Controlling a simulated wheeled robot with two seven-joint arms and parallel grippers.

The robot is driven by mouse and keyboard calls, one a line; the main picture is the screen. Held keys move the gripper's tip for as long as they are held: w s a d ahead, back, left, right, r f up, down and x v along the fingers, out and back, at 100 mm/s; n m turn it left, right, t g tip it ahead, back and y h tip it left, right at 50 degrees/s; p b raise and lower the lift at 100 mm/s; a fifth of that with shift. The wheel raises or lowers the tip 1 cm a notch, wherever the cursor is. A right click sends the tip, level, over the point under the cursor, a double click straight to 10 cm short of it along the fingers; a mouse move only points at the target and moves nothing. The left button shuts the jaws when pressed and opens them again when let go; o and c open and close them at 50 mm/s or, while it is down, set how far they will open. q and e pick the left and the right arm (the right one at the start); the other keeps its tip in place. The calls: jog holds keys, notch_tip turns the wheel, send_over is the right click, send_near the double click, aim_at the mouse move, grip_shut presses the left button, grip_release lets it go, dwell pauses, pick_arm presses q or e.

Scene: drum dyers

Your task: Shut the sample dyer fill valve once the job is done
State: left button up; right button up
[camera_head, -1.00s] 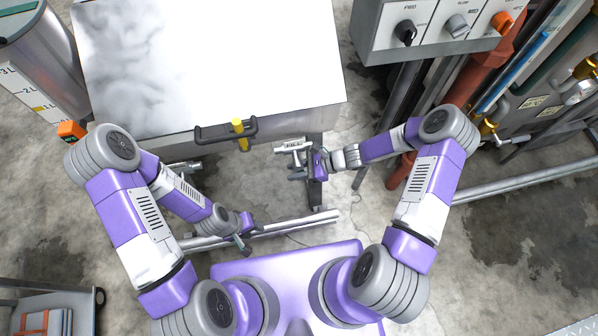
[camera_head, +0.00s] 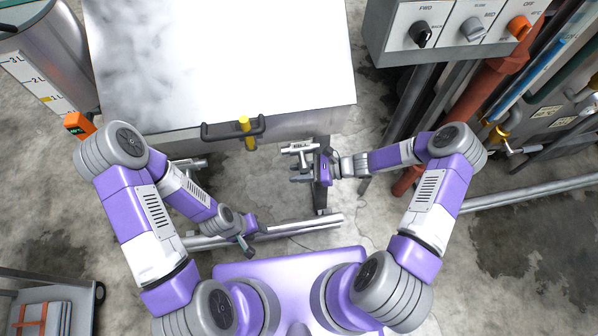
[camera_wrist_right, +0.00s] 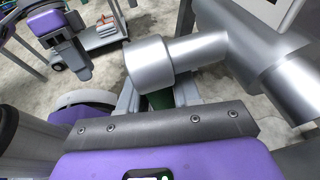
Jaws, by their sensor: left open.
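I cannot tell for sure which part is the sample dyer fill valve. A silver tee-shaped pipe fitting (camera_head: 299,148) sits below the front right of the steel-topped machine (camera_head: 210,60). It looms large in the right wrist view (camera_wrist_right: 195,52). My right gripper (camera_head: 303,172) is right beside this fitting; whether its fingers touch or grip it is unclear. My left gripper (camera_head: 247,243) is open and empty, low near the floor pipe.
A black handle (camera_head: 215,132) with a yellow latch (camera_head: 246,127) is on the machine's front. A control box (camera_head: 450,35) hangs upper right, beside red pipe (camera_head: 490,75) and brass valves (camera_head: 500,132). A scaled tank (camera_head: 40,70) stands left. A floor pipe (camera_head: 300,224) crosses before my base.

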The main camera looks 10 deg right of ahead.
jog(key=shift+o, duration=1.4)
jog(key=shift+d, duration=0.1)
jog(key=p+v, duration=0.1)
jog(key=v, duration=0.6)
jog(key=shift+p, duration=0.4)
jog(key=shift+s+d, duration=0.1)
